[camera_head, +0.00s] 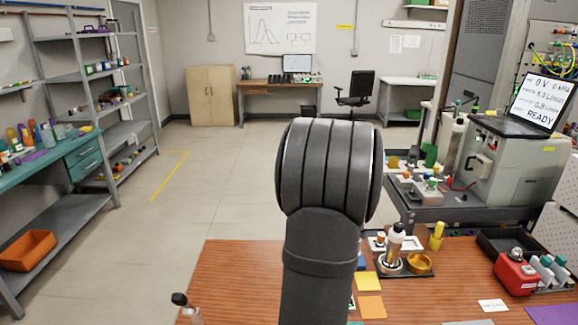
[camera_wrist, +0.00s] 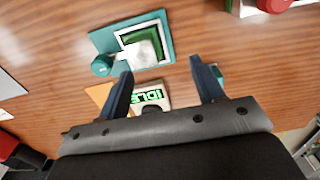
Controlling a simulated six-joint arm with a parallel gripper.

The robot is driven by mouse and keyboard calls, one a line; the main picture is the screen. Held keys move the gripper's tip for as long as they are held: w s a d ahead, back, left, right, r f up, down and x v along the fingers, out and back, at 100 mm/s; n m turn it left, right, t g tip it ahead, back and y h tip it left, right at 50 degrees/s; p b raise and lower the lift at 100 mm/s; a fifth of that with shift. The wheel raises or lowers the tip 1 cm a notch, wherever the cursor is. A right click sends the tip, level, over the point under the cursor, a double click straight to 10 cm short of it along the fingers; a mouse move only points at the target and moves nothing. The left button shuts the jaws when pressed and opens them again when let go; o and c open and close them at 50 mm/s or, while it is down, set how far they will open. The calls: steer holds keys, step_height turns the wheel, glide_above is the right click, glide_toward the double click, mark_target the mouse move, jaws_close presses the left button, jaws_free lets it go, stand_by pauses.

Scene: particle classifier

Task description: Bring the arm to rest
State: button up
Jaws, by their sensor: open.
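My gripper (camera_wrist: 160,85) shows in the wrist view with its two dark blue fingers spread apart and nothing between them. It hangs above the wooden table (camera_wrist: 60,60). Below and beyond the fingers lies a teal item with a green and white square block (camera_wrist: 145,42). A small device with a green-lit display (camera_wrist: 147,97) sits between the fingers in the picture, down on the table; its lettering is hard to read. In the head view my dark arm stands upright in the middle and hides part of the table; the fingers are not visible there.
The wooden table (camera_head: 240,270) carries a bottle (camera_head: 394,243), a yellow dish (camera_head: 419,263), a red box (camera_head: 516,275) and sticky notes (camera_head: 371,307) at right. An instrument with a READY screen (camera_head: 541,101) stands behind. A small dark-topped item (camera_head: 181,299) is at front left. The table's left part is mostly clear.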

steer(key=shift+f, duration=1.3)
steer(key=o, duration=0.9)
steer(key=shift+c, duration=0.2)
steer(key=a+r+n+t+h, duration=0.2)
steer(key=a+r+n+t, duration=0.2)
steer(key=a+r+n, duration=1.2)
steer(key=w+d+f+n, duration=0.1)
steer(key=w+d+f, duration=0.3)
steer(key=f, duration=0.5)
steer(key=shift+d+f+n, duration=0.3)
steer(key=shift+d+f, duration=0.1)
steer(key=shift+d, duration=0.2)
steer(key=shift+r, duration=0.1)
steer(key=v, duration=1)
steer(key=shift+a, duration=0.1)
